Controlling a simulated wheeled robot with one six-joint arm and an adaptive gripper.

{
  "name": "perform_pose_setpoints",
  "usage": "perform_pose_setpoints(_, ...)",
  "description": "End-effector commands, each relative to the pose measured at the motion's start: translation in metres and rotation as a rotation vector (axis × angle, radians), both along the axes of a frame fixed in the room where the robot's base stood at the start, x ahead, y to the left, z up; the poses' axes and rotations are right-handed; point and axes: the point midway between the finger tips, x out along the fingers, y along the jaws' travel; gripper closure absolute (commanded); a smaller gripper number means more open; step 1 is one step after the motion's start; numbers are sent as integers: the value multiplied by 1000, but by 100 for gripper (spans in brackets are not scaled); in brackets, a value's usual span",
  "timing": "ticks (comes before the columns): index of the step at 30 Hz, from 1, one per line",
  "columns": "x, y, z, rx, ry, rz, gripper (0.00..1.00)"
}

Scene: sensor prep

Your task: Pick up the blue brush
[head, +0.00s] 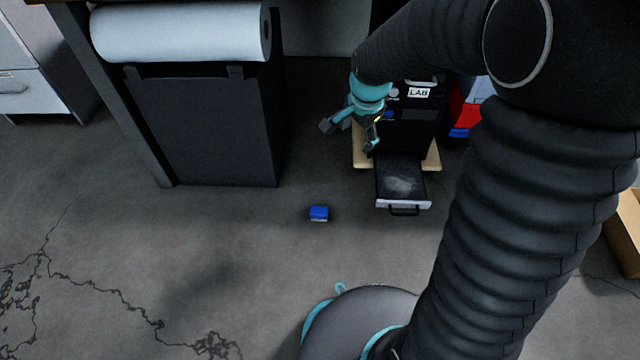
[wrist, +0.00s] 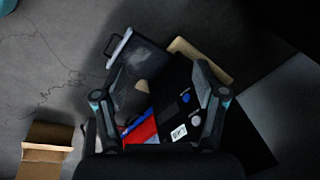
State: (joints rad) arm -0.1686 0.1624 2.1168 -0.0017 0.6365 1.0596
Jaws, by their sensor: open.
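The blue brush (head: 319,213) appears as a small blue block with a pale lower edge, lying on the open floor in the head view. I cannot make it out in the wrist view. My gripper (head: 348,138) is open and empty, in front of the black LAB box and above the floor. In the head picture it is above and slightly right of the brush, clearly apart from it. In the wrist view my gripper's two fingers (wrist: 160,78) are spread wide with the box behind them.
The black LAB box (head: 412,125) has an open drawer (head: 401,182) jutting out right of the brush. Red and blue containers (head: 466,118) stand behind it at right. A dark cabinet (head: 215,125) under a white roll is at left. A cardboard box (head: 627,235) is at far right. Floor around the brush is clear.

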Motion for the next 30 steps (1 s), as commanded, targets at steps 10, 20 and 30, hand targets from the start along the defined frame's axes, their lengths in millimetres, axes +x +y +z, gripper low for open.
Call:
perform_pose_setpoints(10, 52, 44, -118, 46, 123, -342, 29)
perform_pose_setpoints(20, 61, 76, -239, 51, 206, -644, 29)
perform_pose_setpoints(30, 57, 86, -292, 48, 227, -759, 29)
